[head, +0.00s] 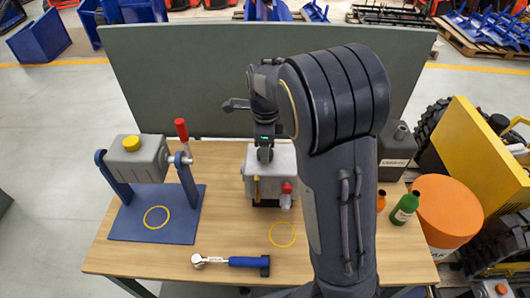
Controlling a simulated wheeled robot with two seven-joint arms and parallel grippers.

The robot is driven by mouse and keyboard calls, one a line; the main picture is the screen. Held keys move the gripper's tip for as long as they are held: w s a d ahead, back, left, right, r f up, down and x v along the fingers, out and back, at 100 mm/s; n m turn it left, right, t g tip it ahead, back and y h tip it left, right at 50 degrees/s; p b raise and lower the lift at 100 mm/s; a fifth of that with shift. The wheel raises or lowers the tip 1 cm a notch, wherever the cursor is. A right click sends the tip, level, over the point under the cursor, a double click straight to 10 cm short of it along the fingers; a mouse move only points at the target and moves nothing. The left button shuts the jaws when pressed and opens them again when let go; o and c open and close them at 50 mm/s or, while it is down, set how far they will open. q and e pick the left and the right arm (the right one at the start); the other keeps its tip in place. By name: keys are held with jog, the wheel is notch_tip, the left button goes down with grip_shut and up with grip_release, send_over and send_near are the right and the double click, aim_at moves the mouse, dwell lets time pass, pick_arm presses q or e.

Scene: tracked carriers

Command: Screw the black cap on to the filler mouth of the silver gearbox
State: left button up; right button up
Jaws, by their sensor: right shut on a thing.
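The silver gearbox (283,160) stands on the wooden table near its back middle, with a red plug (287,188) and a yellow part on its front. My right gripper (264,155) points down at the top of the gearbox, over its left part. It is shut on a small dark thing at its fingertips, which I take for the black cap; its outline merges with the dark fingers. The filler mouth is hidden under the gripper. I cannot tell whether the cap touches the mouth. My left gripper is not in view.
A grey box with a yellow cap (131,143) hangs in a blue stand (185,228) at left. A blue-handled tool (245,262) lies in front. A dark can (397,150), green bottle (404,208) and orange drum (447,210) are at right. A grey panel (190,80) stands behind.

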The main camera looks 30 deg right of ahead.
jog(key=m, duration=0.5)
jog(key=shift+m, duration=0.3)
jog(key=m, duration=0.4)
jog(key=m, duration=0.7)
jog(key=shift+m, duration=1.4)
